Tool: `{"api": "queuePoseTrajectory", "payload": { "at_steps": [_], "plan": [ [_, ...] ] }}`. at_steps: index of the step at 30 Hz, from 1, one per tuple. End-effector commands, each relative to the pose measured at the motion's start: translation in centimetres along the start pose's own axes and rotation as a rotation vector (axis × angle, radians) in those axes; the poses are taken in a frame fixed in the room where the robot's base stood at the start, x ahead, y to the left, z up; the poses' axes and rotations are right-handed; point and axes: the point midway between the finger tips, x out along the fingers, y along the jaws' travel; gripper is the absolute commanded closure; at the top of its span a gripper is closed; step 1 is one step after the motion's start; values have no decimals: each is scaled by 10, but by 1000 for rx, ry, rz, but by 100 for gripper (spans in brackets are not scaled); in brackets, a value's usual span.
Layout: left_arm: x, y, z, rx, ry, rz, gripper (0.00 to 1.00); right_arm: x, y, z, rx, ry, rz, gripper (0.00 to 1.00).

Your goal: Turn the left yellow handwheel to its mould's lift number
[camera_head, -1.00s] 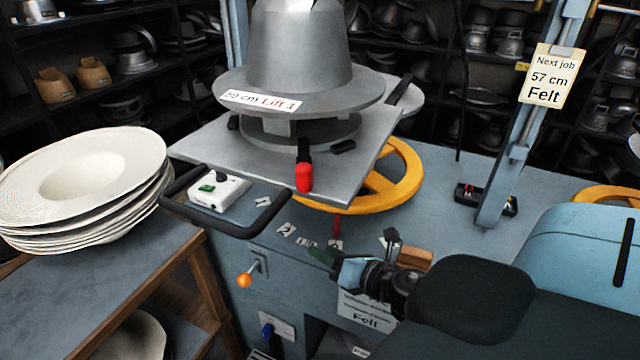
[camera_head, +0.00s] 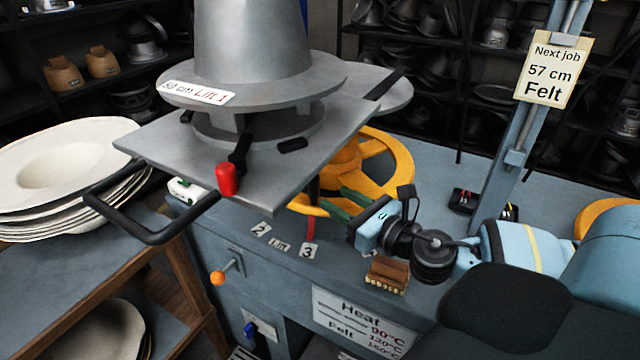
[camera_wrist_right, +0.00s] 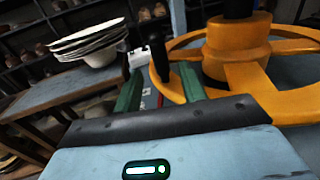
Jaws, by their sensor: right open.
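The left yellow handwheel (camera_head: 401,160) lies flat under the grey mould plate (camera_head: 270,180), which hides part of it. The mould (camera_head: 250,45) on top is labelled "Lift 1". A red pointer (camera_head: 310,228) at the wheel's front points towards the "3" tag (camera_head: 308,250); a "2" tag (camera_head: 261,229) is to its left. My right gripper (camera_head: 342,200) is open at the wheel's front rim. In the right wrist view a black upright knob (camera_wrist_right: 157,57) stands between its green fingers (camera_wrist_right: 160,88), with no clear contact. My left gripper is out of view.
A black loop handle (camera_head: 150,235) and a red-knobbed lever (camera_head: 227,179) stick out in front of the plate. A wooden block (camera_head: 387,274) lies by my right wrist. White hats (camera_head: 60,160) are stacked at left. A "57 cm Felt" card (camera_head: 547,75) hangs on the upright.

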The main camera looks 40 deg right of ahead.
Motion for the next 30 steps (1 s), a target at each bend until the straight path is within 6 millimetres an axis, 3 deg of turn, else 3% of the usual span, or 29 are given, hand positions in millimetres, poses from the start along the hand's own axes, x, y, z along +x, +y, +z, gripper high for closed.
{"api": "queuePoseTrajectory", "payload": {
  "at_steps": [8, 30],
  "plan": [
    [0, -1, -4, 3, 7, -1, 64, 9, -1, 1, 3, -2, -4, 59],
    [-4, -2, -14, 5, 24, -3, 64, 75, 0, 1, 4, -1, -2, 59]
  ]
}}
